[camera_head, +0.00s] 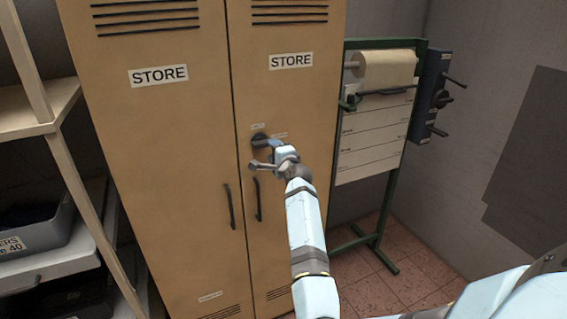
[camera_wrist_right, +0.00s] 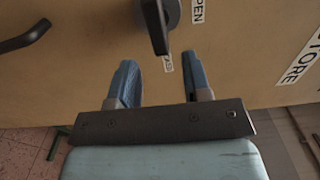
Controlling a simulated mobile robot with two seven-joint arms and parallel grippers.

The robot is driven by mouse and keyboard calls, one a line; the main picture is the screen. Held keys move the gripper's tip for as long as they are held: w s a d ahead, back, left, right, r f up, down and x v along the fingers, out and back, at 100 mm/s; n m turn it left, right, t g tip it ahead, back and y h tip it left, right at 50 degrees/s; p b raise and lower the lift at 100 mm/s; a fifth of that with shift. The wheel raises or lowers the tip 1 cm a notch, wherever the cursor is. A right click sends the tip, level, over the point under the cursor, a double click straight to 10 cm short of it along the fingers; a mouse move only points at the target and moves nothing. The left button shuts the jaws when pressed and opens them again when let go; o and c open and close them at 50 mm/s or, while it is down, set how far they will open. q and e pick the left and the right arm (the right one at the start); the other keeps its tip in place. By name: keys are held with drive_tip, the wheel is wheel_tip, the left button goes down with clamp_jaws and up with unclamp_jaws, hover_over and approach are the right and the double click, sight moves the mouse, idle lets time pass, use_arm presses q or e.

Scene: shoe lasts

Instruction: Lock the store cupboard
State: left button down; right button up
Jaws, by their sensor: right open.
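The tan store cupboard (camera_head: 165,150) has two doors, which look shut, each with a STORE label. A dark lock knob (camera_head: 259,140) sits on the right door above its handle (camera_head: 257,199). My right gripper (camera_head: 267,155) is at the knob, partly covering it. In the right wrist view the knob (camera_wrist_right: 156,22) has a bar pointing down toward the open blue fingers of the gripper (camera_wrist_right: 158,65). The bar's end lies near the gap between the fingertips; I cannot tell whether they touch. An OPEN label (camera_wrist_right: 197,10) is beside the knob; a second small label is partly hidden. My left gripper is out of view.
A green stand (camera_head: 385,205) with a paper roll (camera_head: 386,70) is right of the cupboard. A dark wall unit with pegs (camera_head: 430,95) is beside it. Wooden shelving (camera_head: 35,115) with a grey bin (camera_head: 40,235) is on the left. Tiled floor shows at lower right.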

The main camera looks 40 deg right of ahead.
drive_tip(key=v, duration=0.8)
drive_tip(key=shift+b, duration=0.45)
